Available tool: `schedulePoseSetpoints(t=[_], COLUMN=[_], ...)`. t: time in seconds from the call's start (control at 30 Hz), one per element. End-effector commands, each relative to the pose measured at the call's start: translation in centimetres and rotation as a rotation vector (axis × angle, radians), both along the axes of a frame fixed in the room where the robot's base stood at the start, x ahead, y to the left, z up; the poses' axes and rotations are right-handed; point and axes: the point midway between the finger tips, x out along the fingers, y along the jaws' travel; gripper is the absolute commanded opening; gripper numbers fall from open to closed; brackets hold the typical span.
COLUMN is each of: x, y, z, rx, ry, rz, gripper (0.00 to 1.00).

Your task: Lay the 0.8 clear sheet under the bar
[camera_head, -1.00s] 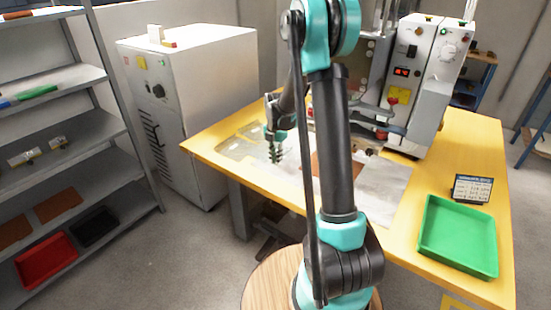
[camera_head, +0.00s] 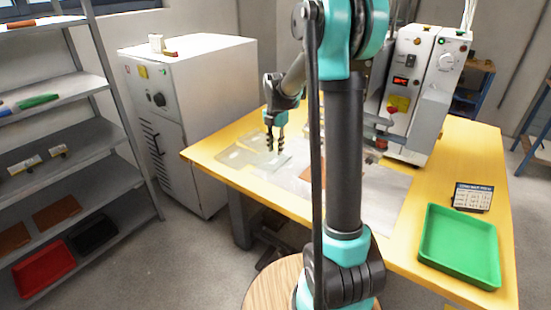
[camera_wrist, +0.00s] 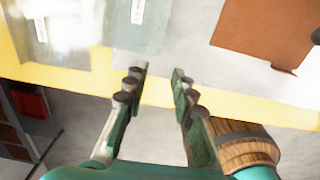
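Two clear sheets lie side by side at the left end of the yellow table. In the wrist view one clear sheet (camera_wrist: 62,42) is at the upper left and the other (camera_wrist: 140,35) is just right of it; each has a small white label, too blurred to read. The sheets also show in the head view (camera_head: 238,156). My gripper (camera_head: 275,149) points down over this end; in the wrist view its fingers (camera_wrist: 160,72) are apart with nothing between them. The welding machine (camera_head: 428,85) stands at the back right; my arm hides much of its bar area.
A brown sheet (camera_wrist: 265,30) lies right of the clear sheets. A green tray (camera_head: 458,245) and a small dark sign (camera_head: 472,196) are on the table's right. A white cabinet (camera_head: 205,75) stands behind left, grey shelves (camera_head: 60,145) at far left.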

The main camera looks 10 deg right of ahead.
Motion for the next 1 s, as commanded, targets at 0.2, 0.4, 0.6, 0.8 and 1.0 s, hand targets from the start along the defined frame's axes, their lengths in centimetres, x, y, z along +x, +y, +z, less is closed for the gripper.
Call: schedulePoseSetpoints(t=[0.2, 0.4, 0.6, 0.8, 1.0], x=[0.0, -2.1, -7.8, -14.1, -20.5], y=[0.0, -0.5, -1.6, -2.6, -3.3], z=[2.3, 2.8, 2.3, 1.0, -1.1], rx=[0.001, 0.004, 0.039, 0.115, 0.231], ry=[-0.001, -0.024, -0.094, -0.154, -0.190], rz=[-0.001, -0.161, -0.634, -1.154, -1.669], gripper=[0.26, 0.26, 0.26, 0.26, 0.26])
